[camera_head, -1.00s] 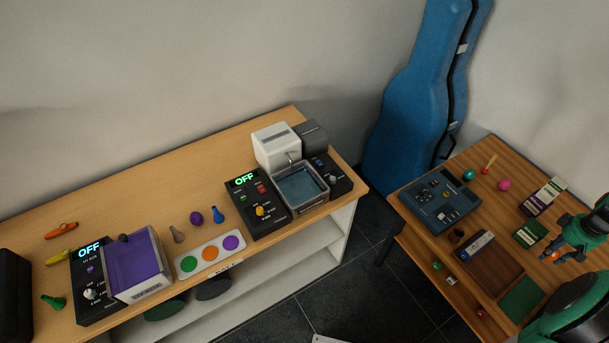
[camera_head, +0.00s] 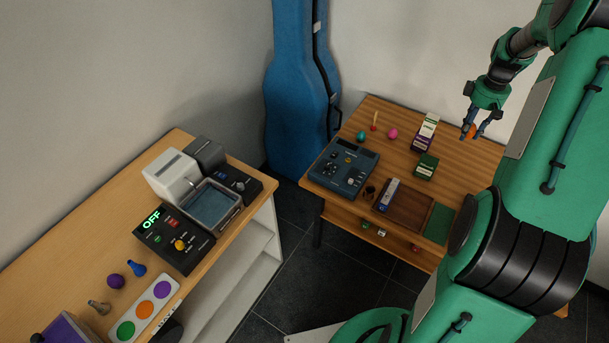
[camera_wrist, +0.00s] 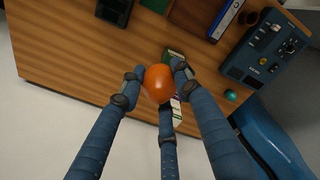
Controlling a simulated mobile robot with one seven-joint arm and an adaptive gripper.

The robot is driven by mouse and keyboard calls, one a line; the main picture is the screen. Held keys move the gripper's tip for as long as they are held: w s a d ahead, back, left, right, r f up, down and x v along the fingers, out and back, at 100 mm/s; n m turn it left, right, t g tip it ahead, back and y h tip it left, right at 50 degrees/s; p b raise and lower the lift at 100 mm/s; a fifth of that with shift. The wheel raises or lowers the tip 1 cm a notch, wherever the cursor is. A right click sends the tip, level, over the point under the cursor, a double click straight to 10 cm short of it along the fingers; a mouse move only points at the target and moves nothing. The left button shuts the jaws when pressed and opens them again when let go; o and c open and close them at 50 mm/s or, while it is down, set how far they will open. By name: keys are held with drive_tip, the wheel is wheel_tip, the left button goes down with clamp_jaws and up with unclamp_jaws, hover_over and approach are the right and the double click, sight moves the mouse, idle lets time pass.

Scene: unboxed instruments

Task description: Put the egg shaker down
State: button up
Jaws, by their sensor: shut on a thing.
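My gripper (camera_head: 475,128) is shut on an orange egg shaker (camera_head: 470,133) and holds it above the back right part of the right-hand table (camera_head: 458,160). In the wrist view the orange egg shaker (camera_wrist: 158,83) sits between the blue fingertips of my gripper (camera_wrist: 157,84), with the wooden tabletop (camera_wrist: 70,60) below it. Other eggs, a teal one (camera_head: 361,136) and a pink one (camera_head: 393,133), lie at the back left of that table.
A blue-grey device (camera_head: 343,168), a green box (camera_head: 425,166), a purple-and-white box (camera_head: 425,131) and a brown tray (camera_head: 410,211) stand on the table. Bare wood shows at its right. A blue instrument case (camera_head: 292,95) stands behind it.

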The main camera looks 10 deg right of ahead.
drive_tip(key=w+a+n+p, duration=0.1)
drive_tip(key=w+a+n, duration=0.2)
drive_tip(key=w+a, duration=0.85)
drive_tip(key=w+a+n+p, duration=0.1)
drive_tip(key=w+a+n, duration=0.2)
drive_tip(key=w+a, duration=0.9)
drive_tip(key=w+a+n+p, duration=0.1)
drive_tip(key=w+a+n, duration=0.15)
drive_tip(key=a, duration=1.65)
drive_tip(key=w+a+n+p, duration=0.15)
drive_tip(key=a+n, duration=0.25)
drive_tip(key=a, duration=1.4)
drive_tip(key=s+a+n, duration=0.2)
drive_tip(key=a+n, duration=0.1)
drive_tip(key=a, duration=1.4)
drive_tip(key=n+p, duration=0.2)
drive_tip(key=n, duration=0.6)
hover_over(119, 237)
wheel_tip(119, 237, down, 11)
drive_tip(key=shift+a+f+n+y, duration=0.1)
drive_tip(key=shift+n+y, duration=0.15)
drive_tip(key=shift+y, duration=0.15)
drive_tip(key=shift+f, duration=0.1)
drive_tip(key=shift+f, duration=3.05)
